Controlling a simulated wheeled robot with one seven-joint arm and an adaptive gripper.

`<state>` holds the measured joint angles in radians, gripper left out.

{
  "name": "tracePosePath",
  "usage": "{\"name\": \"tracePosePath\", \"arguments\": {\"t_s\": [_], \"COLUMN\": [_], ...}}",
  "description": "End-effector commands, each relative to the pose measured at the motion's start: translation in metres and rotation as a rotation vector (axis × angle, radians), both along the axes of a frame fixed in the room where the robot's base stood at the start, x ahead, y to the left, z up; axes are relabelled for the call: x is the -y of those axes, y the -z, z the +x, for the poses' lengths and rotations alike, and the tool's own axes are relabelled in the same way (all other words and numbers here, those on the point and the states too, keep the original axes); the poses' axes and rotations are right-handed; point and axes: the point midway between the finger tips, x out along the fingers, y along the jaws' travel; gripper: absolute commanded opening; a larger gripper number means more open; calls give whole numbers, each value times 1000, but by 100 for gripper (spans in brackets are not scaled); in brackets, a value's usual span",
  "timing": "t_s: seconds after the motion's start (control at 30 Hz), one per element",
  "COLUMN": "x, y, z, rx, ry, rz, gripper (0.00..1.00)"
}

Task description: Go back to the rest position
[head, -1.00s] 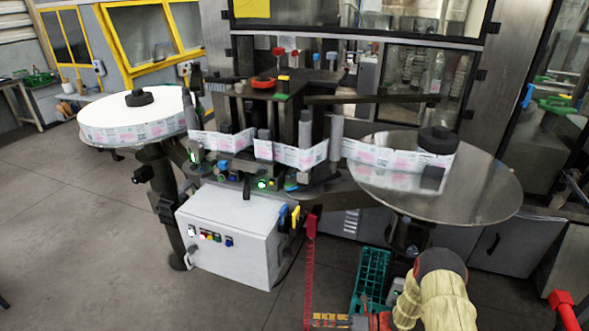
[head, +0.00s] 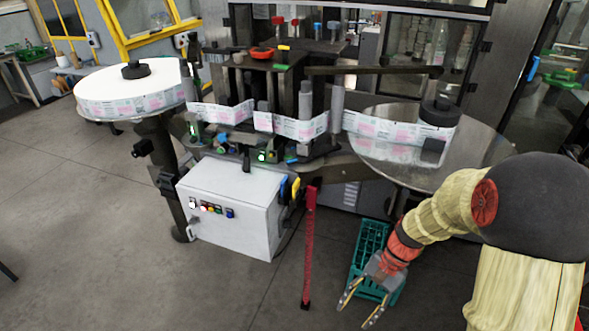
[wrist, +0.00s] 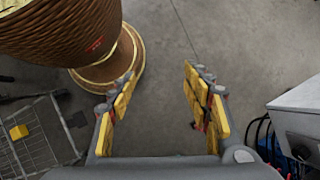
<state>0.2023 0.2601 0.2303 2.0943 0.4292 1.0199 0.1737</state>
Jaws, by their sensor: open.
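My gripper (head: 358,308) hangs low at the bottom middle-right of the head view, its fingers spread and pointing down-left. In the wrist view my gripper (wrist: 160,92) also shows open, with yellow pads and only bare floor between them. It holds nothing. In the head view it is in front of the green crate (head: 372,238) and hides part of it. My arm comes in from the right side, bent at a large dark joint.
The labeller's white control box (head: 225,215) stands left of my gripper; a white box (wrist: 300,105) is at the wrist view's right edge. A red post (head: 309,250) stands between. A label reel (head: 130,97) and steel disc (head: 480,150) sit higher. Floor at left is free.

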Motion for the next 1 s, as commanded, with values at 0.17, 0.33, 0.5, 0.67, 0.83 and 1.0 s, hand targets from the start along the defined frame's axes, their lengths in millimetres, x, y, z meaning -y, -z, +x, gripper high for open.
{"name": "tracePosePath", "arguments": {"t_s": [0.17,0.33,0.5,0.67,0.83,1.0], "x": [17,30,38,41,36,28], "y": [-49,-91,-131,-166,-204,-237], "z": [-19,-36,-53,-71,-87,-94], "rx": [186,343,486,613,756,878], "ry": [-211,-377,-494,-555,-580,-582], "rz": [-100,-200,-301,-387,-449,-481], "gripper": [49,49,49,49,49,49]}}
